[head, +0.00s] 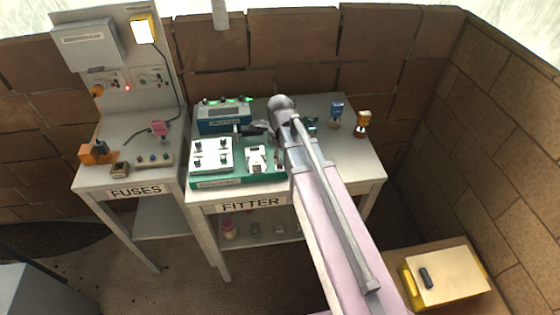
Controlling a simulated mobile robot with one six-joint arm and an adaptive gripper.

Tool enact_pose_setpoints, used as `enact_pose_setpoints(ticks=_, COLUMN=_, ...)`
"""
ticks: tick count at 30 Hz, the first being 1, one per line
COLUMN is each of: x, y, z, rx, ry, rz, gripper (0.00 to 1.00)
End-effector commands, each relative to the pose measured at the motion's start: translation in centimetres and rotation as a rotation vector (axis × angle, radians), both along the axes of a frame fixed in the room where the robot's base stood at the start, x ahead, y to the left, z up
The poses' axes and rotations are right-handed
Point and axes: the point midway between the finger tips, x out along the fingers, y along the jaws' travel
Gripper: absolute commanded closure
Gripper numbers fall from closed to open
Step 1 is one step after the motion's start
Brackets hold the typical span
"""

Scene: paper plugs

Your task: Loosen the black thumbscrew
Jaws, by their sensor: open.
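My arm reaches up from the lower right over the bench marked FITTER (335,172). My gripper (246,129) is a small dark shape at its end, pointing left, and is open. It is above or just behind the green fixture (236,180), in front of the blue box (222,119). The fixture carries a white plate (211,158) with several small dark knobs, and a white part (256,158) to its right. I cannot pick out the black thumbscrew for certain; it is too small here, or hidden by my gripper and arm.
A blue plug (336,113) and an orange plug (362,121) stand at the bench's right. The FUSES bench (125,183) with its upright panel is at the left. A yellow box (440,279) is at the lower right. Brick walls close in behind and right.

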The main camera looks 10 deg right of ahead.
Motion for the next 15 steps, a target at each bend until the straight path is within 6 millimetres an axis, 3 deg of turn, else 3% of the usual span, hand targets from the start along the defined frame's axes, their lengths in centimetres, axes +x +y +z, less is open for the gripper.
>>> enact_pose_setpoints(ticks=15, x=0.0, y=0.0, z=-2.0, rx=0.0, ry=0.0, rz=0.0, gripper=0.26)
